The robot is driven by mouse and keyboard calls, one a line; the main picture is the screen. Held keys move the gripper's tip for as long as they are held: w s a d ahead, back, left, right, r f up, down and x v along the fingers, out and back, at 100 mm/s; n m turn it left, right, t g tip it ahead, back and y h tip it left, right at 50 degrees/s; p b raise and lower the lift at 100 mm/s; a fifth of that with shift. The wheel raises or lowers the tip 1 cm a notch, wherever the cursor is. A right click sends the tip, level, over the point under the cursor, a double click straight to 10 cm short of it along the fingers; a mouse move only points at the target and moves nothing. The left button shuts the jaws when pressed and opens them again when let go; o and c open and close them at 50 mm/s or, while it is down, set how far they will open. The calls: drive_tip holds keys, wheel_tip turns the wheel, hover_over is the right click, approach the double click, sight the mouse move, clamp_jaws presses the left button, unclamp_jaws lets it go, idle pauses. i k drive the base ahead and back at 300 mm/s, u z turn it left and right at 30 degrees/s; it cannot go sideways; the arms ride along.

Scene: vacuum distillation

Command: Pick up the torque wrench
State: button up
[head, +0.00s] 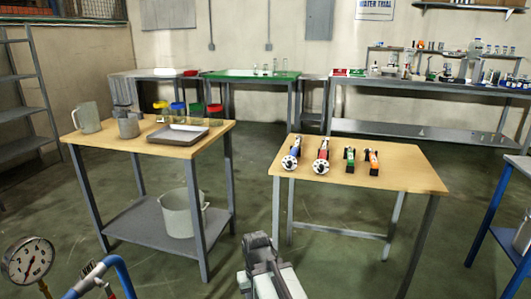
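Four-legged wooden table (415,178) at centre right bears a row of small tools. At its left are a blue-and-white tool (294,147) and a red-and-white tool (322,150), each with a round pale disc at the near end. To their right lie a smaller green-and-black tool (349,158) and an orange-and-black tool (372,158). They are too small for me to tell which is the torque wrench. My gripper (258,243) is low at the bottom centre, in front of the table and apart from the tools. Its fingers are not clear.
A second wooden table (150,143) at left bears metal jugs, a grey tray (178,134) and coloured-lid jars; a pot (183,212) stands on its shelf. A pressure gauge (28,262) and blue pipe (122,272) are at bottom left. A blue-framed bench (490,225) is at right. Floor shows between the tables.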

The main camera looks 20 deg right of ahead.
sight(293, 153)
drive_tip(key=u, duration=1.9)
drive_tip(key=k, duration=1.2)
drive_tip(key=z, duration=1.1)
drive_tip(key=i, duration=1.7)
drive_tip(key=u, duration=0.05)
